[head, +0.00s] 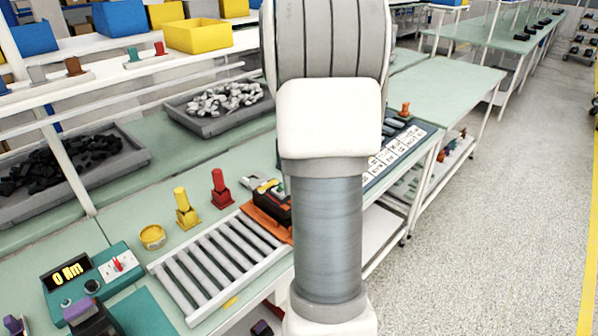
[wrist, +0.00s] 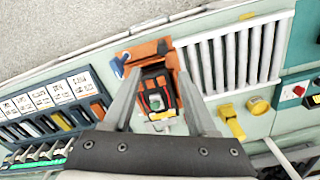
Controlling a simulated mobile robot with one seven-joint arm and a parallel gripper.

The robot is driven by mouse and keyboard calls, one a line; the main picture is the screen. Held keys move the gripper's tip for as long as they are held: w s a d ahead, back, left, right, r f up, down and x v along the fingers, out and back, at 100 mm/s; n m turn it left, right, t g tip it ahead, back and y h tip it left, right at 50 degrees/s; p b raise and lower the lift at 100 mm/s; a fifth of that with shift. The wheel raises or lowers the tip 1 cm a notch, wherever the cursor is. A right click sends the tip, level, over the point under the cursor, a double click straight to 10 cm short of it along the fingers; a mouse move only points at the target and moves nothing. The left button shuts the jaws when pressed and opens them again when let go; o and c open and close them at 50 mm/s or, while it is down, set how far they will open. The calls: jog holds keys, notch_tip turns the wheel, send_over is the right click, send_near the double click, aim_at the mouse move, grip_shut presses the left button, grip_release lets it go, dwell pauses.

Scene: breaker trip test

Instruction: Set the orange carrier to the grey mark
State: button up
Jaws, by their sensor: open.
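The orange carrier (head: 262,224) is at the far end of the roller track, partly hidden behind my arm in the head view. It holds a dark breaker-like block (wrist: 155,88). In the wrist view the orange carrier (wrist: 148,49) lies beside the end of the rollers, near the bench edge. My gripper (wrist: 159,74) is open, with one finger on each side of the block; I cannot tell whether they touch it. I cannot make out a grey mark with certainty in either view.
The roller track (head: 220,260) has a yellow mark (head: 231,301) on its near rail. Yellow (head: 186,208) and red (head: 220,190) blocks, a yellow round pot (head: 152,237) and a teal meter (head: 88,275) stand beside it. A label board (wrist: 50,105) lies left of the carrier in the wrist view.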

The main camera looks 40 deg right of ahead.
jog(key=shift+r, duration=1.3)
